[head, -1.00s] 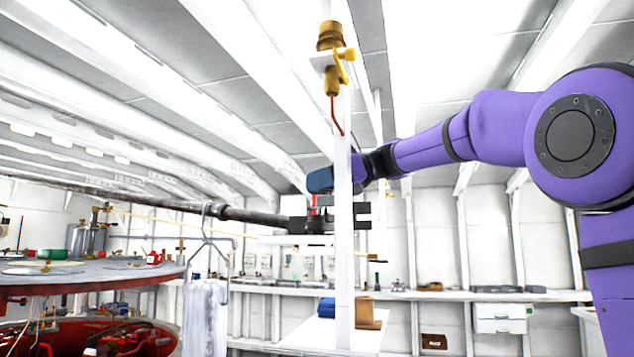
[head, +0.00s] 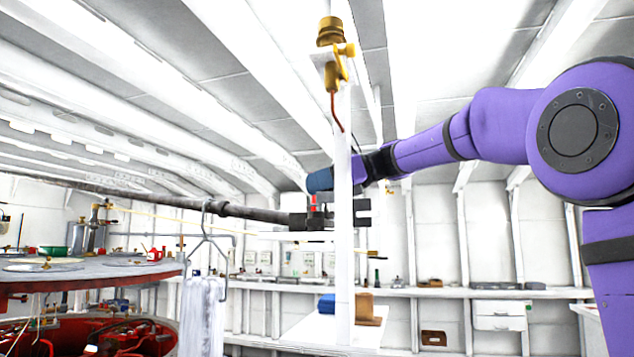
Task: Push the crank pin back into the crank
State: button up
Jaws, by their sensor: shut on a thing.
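My gripper (head: 325,217) is in mid-air at the centre of the head view, at the end of my arm and partly hidden behind a white post (head: 343,262). Its dark jaws show on both sides of the post. A small red upright piece (head: 313,203) shows at the jaws, left of the post. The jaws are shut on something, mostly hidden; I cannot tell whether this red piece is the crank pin. I cannot make out the crank or its hole clearly.
A brass fitting (head: 331,32) tops the post. A long dark pipe (head: 235,210) runs in from the left to near my gripper. A white cloth (head: 203,310) hangs at left. A round table (head: 75,272) stands far left; a shelf (head: 450,293) lines the back wall.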

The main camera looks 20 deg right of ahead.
jog(key=shift+f, duration=1.1)
jog(key=o, duration=1)
jog(key=shift+w+f, duration=0.1)
jog(key=shift+f, duration=0.05)
jog(key=shift+c, duration=0.2)
jog(key=shift+d, duration=0.1)
